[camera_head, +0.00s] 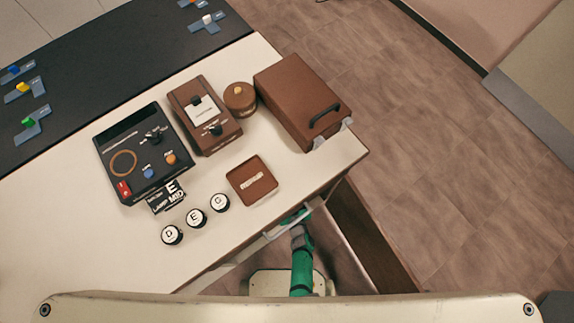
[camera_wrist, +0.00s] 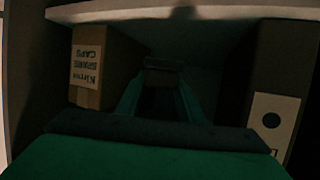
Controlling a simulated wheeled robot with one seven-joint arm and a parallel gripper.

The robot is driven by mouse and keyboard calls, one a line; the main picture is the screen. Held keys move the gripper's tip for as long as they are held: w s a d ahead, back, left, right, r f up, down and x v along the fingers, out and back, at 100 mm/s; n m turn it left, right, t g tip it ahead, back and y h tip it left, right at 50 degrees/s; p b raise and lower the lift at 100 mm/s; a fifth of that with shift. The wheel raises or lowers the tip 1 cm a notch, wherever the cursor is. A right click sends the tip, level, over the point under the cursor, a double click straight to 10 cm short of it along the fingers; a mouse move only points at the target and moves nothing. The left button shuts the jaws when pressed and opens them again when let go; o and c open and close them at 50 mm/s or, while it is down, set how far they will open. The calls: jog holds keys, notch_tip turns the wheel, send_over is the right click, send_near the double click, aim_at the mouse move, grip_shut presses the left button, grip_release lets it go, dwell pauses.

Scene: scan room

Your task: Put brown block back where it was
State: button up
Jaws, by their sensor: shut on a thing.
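In the wrist view my gripper (camera_wrist: 162,84) reaches forward into a dark shelf space. Its green fingers are shut on a small brown block (camera_wrist: 162,64), which shows dimly at the fingertips. I cannot tell whether the block touches the surface beneath it. In the head view my green arm goes in under the front edge of the cream desk (camera_head: 220,255), and the desk hides the block and fingertips.
In the wrist view a labelled cardboard box (camera_wrist: 90,68) stands left of my gripper and a dark binder (camera_wrist: 275,90) right. A shelf board (camera_wrist: 215,22) is overhead. The desktop carries a brown case (camera_head: 295,95), a brown tray (camera_head: 250,190) and a black panel (camera_head: 130,140).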

jog(key=shift+f, duration=1.6)
jog(key=shift+w+a+f, duration=0.15)
jog(key=shift+w+f, duration=0.05)
jog(key=shift+f, duration=0.25)
jog(key=shift+s, duration=0.1)
jog(key=o, duration=1.1)
jog(key=shift+f, duration=0.1)
jog(key=shift+c, duration=0.2)
jog(key=v, duration=1.2)
